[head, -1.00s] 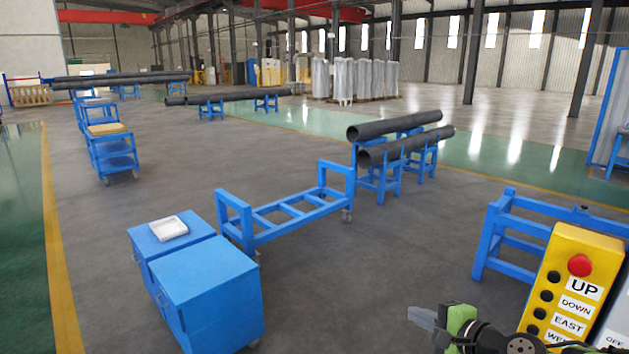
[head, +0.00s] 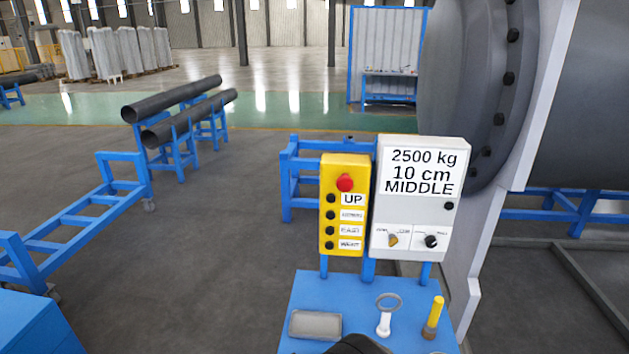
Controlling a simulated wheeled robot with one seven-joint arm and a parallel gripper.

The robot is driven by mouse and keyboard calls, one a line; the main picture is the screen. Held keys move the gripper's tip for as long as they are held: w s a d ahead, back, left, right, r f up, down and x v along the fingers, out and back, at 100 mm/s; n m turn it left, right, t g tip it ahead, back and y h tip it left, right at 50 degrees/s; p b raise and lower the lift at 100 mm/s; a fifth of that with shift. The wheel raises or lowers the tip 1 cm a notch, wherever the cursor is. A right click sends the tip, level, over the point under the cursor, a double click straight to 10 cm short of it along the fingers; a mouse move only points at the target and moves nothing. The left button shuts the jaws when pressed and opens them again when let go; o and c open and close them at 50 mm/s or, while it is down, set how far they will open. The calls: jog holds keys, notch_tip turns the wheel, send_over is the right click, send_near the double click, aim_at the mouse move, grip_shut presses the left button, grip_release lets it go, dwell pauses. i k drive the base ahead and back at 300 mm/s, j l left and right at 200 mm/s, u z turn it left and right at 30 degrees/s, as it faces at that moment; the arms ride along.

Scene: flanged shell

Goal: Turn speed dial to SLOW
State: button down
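A white control box (head: 419,215) stands right of centre. Its display (head: 418,172) reads "2500 kg", "10 cm" and "MIDDLE". Below the display are a yellow knob (head: 392,240) at left and a black knob (head: 431,241) at right. Their small labels are too blurred to read, so I cannot tell which is the speed dial or where it points. My gripper is not in view; only a dark shape, possibly part of my arm, shows at the bottom edge.
A yellow button box (head: 344,210) with a red button stands directly left of the control box. Below, a blue table (head: 352,290) carries a grey tray (head: 315,325), a ring-ended tool (head: 386,315) and a yellow-handled tool (head: 433,318). A large flanged shell (head: 480,90) stands at right.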

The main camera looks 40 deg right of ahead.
aim_at(430, 241)
jog(key=z, duration=1.85)
